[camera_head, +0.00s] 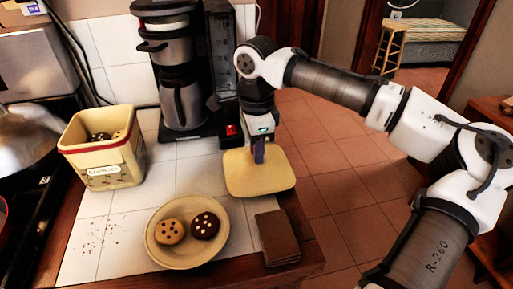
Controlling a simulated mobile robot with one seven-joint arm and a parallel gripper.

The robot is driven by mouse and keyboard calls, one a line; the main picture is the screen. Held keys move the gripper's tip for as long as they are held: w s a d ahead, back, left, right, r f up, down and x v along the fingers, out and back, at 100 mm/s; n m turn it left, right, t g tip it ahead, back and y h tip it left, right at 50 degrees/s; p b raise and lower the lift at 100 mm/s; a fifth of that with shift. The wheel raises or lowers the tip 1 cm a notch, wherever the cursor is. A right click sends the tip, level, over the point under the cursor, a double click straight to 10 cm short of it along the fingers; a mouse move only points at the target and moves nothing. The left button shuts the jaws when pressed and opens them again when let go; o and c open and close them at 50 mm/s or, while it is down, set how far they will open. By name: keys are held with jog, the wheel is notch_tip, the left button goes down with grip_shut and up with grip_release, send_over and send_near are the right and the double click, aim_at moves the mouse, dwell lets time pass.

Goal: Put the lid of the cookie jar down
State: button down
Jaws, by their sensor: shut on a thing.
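The cookie jar (101,164) is a cream, square jar with a red band, standing open on the white tiled counter at the left, with cookies visible inside. Its lid (259,180) is a cream, rounded square at the counter's right side. My gripper (259,155) points down over the lid and is shut on it, near the middle of its top. Whether the lid touches the counter or hangs just above it I cannot tell. The lid hides the counter's right edge beneath it.
A plate (159,255) with two cookies lies in front, left of a stack of brown squares (276,237). A coffee maker (181,75) stands behind the lid. Bare tiles (115,224) lie between jar and plate, with crumbs. The counter ends at the right, above floor.

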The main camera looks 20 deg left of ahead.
jog(key=shift+f, duration=0.45)
jog(key=c, duration=1.1)
grip_release()
jog(key=shift+o, duration=0.2)
notch_tip(320, 180, up, 12)
jog(key=b, duration=0.1)
jog(key=shift+s, duration=0.1)
